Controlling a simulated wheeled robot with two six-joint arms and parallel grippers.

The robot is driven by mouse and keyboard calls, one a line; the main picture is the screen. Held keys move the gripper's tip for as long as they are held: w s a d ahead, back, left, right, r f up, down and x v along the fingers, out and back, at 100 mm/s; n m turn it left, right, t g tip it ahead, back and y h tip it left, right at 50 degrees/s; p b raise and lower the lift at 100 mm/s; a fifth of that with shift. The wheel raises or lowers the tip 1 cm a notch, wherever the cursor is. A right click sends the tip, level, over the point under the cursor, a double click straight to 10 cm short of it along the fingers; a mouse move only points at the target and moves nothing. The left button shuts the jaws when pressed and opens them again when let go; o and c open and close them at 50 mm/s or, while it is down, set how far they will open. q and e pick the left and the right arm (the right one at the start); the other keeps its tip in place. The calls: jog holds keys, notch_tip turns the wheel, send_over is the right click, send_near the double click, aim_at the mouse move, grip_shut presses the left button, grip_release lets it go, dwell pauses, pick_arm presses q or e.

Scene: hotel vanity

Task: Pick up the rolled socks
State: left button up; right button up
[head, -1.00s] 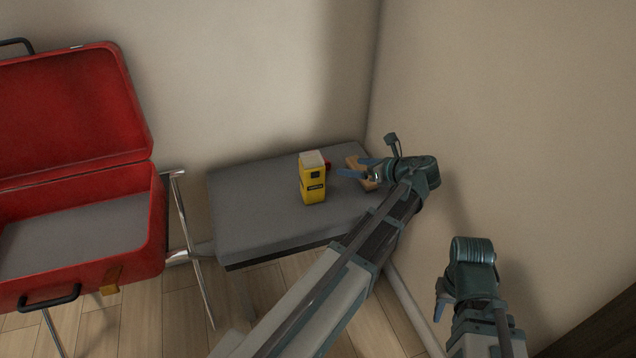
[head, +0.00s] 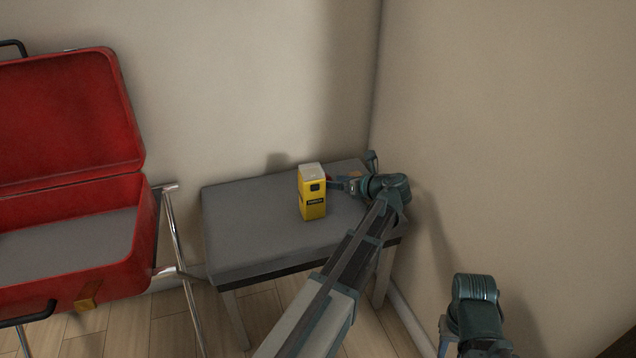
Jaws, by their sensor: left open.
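A small red item (head: 329,178) shows behind the right edge of the yellow box (head: 313,197) on the grey bench; it may be the rolled socks, but it is mostly hidden and I cannot tell. My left gripper (head: 340,184) is open at the right of the yellow box, close to the red item. Whether it touches either is unclear. My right gripper (head: 443,332) hangs low at the lower right, away from the bench, and its jaws cannot be made out.
The grey bench (head: 241,221) stands in the wall corner, its left part bare. A tan item (head: 354,174) lies behind my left gripper, partly hidden. An open red suitcase (head: 118,238) rests on a metal-legged rack (head: 173,232) at the left.

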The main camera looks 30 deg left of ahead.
pick_arm(q)
jog(key=shift+w+a+f, duration=0.15)
jog(key=shift+a, duration=0.3)
jog(key=b+x, duration=0.2)
jog(key=x, duration=0.3)
jog(key=shift+a, duration=0.15)
jog(key=shift+c, duration=0.3)
jog(key=c, duration=0.9)
